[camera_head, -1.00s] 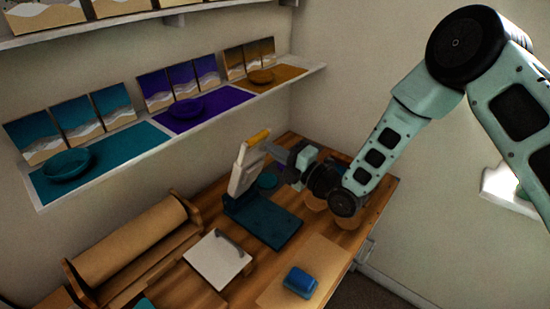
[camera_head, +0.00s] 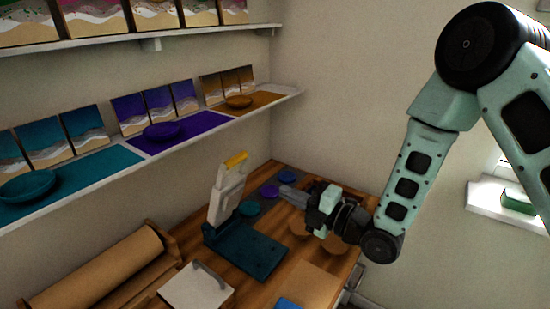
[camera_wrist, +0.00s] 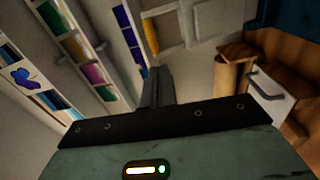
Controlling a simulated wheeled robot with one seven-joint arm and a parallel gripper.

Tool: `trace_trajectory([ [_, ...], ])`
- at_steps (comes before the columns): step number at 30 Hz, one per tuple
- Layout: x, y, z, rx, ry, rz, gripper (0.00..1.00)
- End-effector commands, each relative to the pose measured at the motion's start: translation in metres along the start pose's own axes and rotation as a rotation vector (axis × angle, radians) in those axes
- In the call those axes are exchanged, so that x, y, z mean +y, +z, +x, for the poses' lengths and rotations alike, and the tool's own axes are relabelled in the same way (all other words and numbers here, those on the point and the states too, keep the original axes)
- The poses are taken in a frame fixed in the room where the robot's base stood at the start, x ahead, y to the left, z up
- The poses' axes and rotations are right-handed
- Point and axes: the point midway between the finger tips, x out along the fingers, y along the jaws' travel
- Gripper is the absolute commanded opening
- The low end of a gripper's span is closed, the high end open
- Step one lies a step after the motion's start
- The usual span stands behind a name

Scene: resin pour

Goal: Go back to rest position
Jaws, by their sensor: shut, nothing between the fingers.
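My gripper (camera_head: 292,192) is above the wooden workbench (camera_head: 322,280) in the head view, with its fingers pointing left and nothing held. In the wrist view my gripper (camera_wrist: 157,88) shows as dark fingers closed together. The teal press-like stand (camera_head: 245,250) with its white upright (camera_head: 225,197) and yellow top is left of the gripper, apart from it.
Purple and teal discs (camera_head: 250,208) lie behind the gripper on the bench. A white-lidded box (camera_head: 196,287) and a brown paper roll (camera_head: 95,270) are at the front left. A shelf (camera_head: 150,150) with bowls and panels runs along the wall.

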Motion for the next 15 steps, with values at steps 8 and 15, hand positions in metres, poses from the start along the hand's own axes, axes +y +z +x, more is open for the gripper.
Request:
trace_trajectory([
  [8, -0.003, -0.026, 0.003, -0.12, -0.409, 0.329, 0.0],
  [15, 0.0, -0.058, -0.045, -0.427, -0.732, 0.699, 0.0],
])
